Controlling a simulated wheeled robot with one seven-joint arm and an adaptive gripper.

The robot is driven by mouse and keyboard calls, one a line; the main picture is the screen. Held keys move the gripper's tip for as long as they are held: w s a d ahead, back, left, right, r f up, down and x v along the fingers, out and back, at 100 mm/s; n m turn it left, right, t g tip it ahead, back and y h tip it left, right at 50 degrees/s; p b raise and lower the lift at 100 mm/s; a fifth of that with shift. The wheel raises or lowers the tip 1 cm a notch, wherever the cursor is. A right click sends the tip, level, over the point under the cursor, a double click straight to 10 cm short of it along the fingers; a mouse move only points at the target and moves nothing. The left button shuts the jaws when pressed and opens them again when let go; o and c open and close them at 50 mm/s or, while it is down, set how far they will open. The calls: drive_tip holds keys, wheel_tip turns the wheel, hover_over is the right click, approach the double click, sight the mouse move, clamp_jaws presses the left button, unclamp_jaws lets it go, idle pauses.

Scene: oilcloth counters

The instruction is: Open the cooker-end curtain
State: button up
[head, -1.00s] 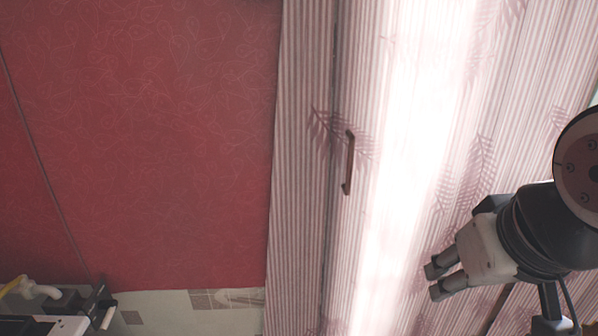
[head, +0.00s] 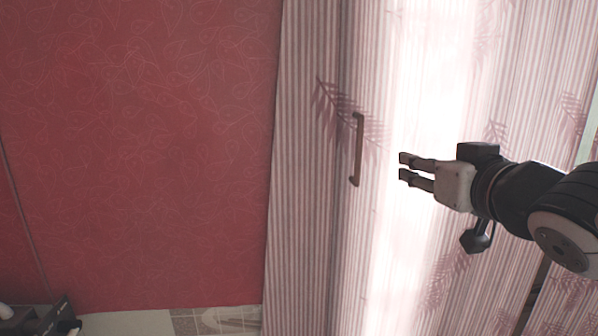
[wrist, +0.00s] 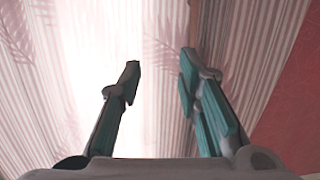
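The curtain (head: 390,270) is pale pink with vertical stripes and darker leaf prints, and it hangs across the middle and right of the head view. A brown upright handle (head: 357,149) is on it near its left side. My gripper (head: 402,167) is to the right of the handle and apart from it, with its fingers pointing left. In the wrist view the two fingers (wrist: 160,68) are spread with only curtain behind the gap. A dark upright strip beyond the right finger may be the handle or a fold; I cannot tell which.
A red patterned wall (head: 140,150) fills the left, and it also shows at the right of the wrist view (wrist: 295,110). A pale counter strip (head: 130,322) with dark equipment (head: 45,322) is at the bottom left. Bright light comes through the curtain.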

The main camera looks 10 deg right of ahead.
drive_tip(key=w+a+n+t+y+b, duration=0.1)
drive_tip(key=w+a+n+y+b, duration=0.1)
drive_tip(key=a+y, duration=0.1)
drive_tip(key=p, duration=0.6)
approach(360, 149)
drive_tip(key=shift+w+a+y, duration=0.25)
drive_tip(key=shift+w+y, duration=0.15)
drive_tip(key=shift+w, duration=0.55)
drive_tip(key=p, duration=0.3)
drive_tip(key=shift+w+d+h, duration=0.2)
drive_tip(key=shift+h, duration=0.1)
drive_tip(key=w, duration=0.2)
drive_tip(key=w+a, duration=0.1)
drive_tip(key=w, duration=0.2)
drive_tip(key=w+p, duration=0.1)
drive_tip(key=w, duration=0.2)
drive_tip(key=shift+w+a+f, duration=0.15)
drive_tip(key=shift+a, duration=0.2)
clamp_jaws()
